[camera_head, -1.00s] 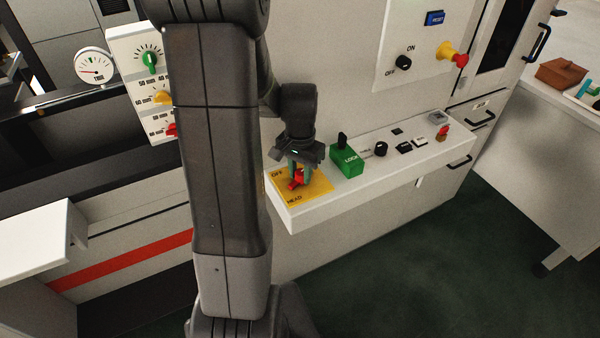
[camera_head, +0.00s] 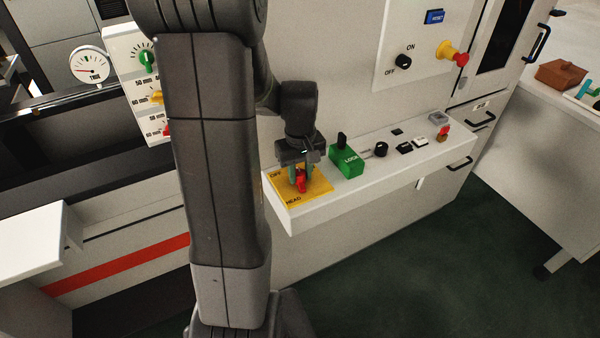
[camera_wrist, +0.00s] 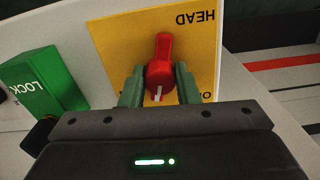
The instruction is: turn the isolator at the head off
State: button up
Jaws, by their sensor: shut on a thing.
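The head isolator is a red rotary handle (camera_head: 301,184) on a yellow plate (camera_head: 318,189) at the near left end of the white ledge. The plate reads OFF at its far corner and HEAD at its front edge. My gripper (camera_head: 301,176) points down over it, its green fingers shut on the red handle. In the wrist view the handle (camera_wrist: 164,55) points up the picture, towards the HEAD print, with a white mark at its lower end. A finger of my gripper (camera_wrist: 159,84) stands on each side of it. My gripper hides part of the OFF print there.
A green LOCK block (camera_head: 347,161) with a black lever stands close right of the plate. An ON/OFF panel (camera_head: 420,45) rises behind.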

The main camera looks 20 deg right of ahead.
aim_at(301, 173)
jog(key=shift+d+n, duration=0.1)
jog(key=shift+n, duration=1.3)
jog(key=o, duration=1)
jog(key=shift+c, duration=0.2)
jog(key=shift+r, duration=0.1)
notch_tip(301, 173, up, 14)
jog(key=shift+f, duration=0.2)
jog(key=shift+f, duration=0.1)
